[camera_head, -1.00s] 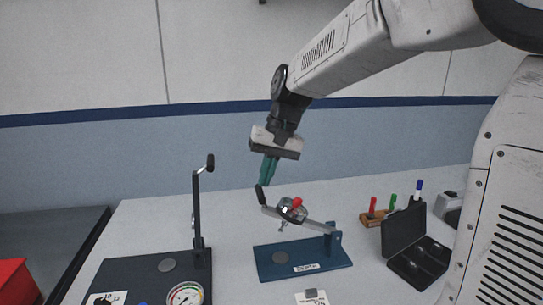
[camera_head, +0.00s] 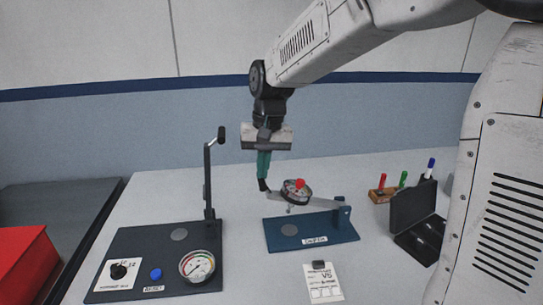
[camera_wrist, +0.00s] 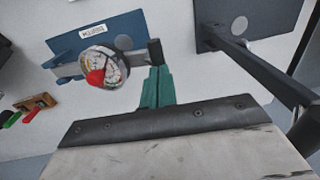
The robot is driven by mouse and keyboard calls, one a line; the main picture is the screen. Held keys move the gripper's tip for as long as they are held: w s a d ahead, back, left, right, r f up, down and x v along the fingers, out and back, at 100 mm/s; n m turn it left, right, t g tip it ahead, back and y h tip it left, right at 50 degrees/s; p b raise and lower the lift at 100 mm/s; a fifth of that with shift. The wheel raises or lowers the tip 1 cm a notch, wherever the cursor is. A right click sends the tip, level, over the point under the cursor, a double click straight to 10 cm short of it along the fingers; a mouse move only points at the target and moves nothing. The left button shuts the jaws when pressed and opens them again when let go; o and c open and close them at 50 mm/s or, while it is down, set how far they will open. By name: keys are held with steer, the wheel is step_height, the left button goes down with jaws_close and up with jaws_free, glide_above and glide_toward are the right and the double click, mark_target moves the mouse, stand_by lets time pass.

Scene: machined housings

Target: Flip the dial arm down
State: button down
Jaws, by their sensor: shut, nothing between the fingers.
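The dial arm (camera_head: 322,204) is a grey bar hinged at the right end of a blue base plate (camera_head: 340,232). It carries a round dial with a red cap (camera_head: 299,184) and slopes slightly up to a black handle (camera_head: 262,184) at its left end, still raised above the plate. My gripper (camera_head: 263,176) has teal fingers, shut and empty, pointing down at the handle from above. In the wrist view the fingers (camera_wrist: 157,88) are right at the handle (camera_wrist: 155,52); contact looks likely but is not certain. The dial (camera_wrist: 110,62) is just left of them.
Left stands a dark board (camera_head: 130,245) with a gauge, a knob, a blue button and an upright lever (camera_head: 208,180). Right are a marker holder (camera_head: 383,194) and an open black case (camera_head: 415,205). A label card (camera_head: 322,283) lies in front.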

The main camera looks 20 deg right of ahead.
steer(key=a+f, duration=0.3)
steer(key=f, duration=0.5)
steer(key=shift+w+a+h, duration=0.2)
steer(key=shift+a+h, duration=0.05)
steer(key=shift+h, duration=0.15)
steer(key=shift+f, duration=0.25)
step_height(320, 180, up, 5)
steer(key=s+d, duration=0.2)
steer(key=s, duration=1.4)
steer(key=s+d+r+n, duration=0.1)
steer(key=s+d+r, duration=0.1)
steer(key=s+d, duration=0.2)
steer(key=s+d+r+n+t, duration=0.1)
steer(key=s+d+r, duration=0.2)
steer(key=s, duration=0.5)
steer(key=shift+s+d+r, duration=0.25)
steer(key=shift+s+d, duration=0.05)
steer(key=shift+d, duration=0.55)
